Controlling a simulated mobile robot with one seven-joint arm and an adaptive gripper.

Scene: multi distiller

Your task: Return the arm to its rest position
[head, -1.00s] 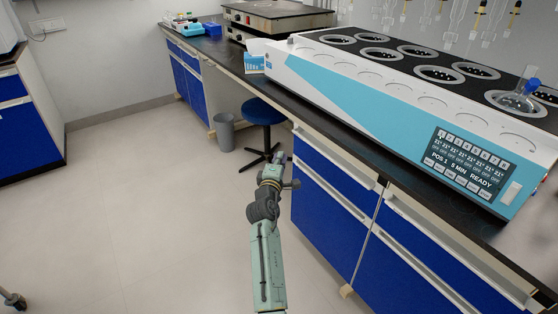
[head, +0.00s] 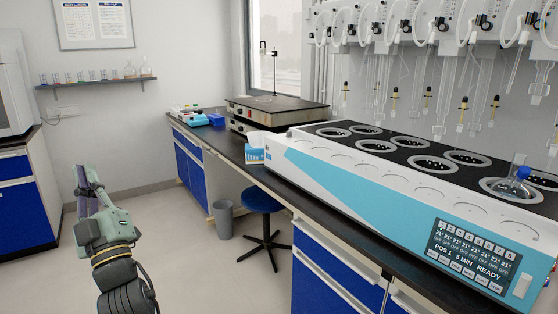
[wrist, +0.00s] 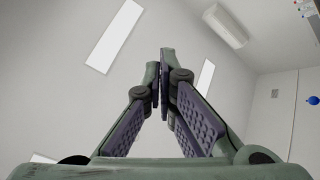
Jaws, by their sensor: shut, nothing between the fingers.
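My arm stands at the lower left of the head view, over the floor and apart from the bench. My gripper (head: 82,170) is at its upper end and points upward. In the wrist view the two fingers of my gripper (wrist: 164,62) meet at their tips, with nothing between them.
A white and light-blue distiller (head: 350,185) stands on the black bench at right, holding a round flask (head: 515,185). A blue stool (head: 262,200) and a grey bin (head: 224,220) stand by the bench. A blue cabinet (head: 25,215) is at left. Floor between is clear.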

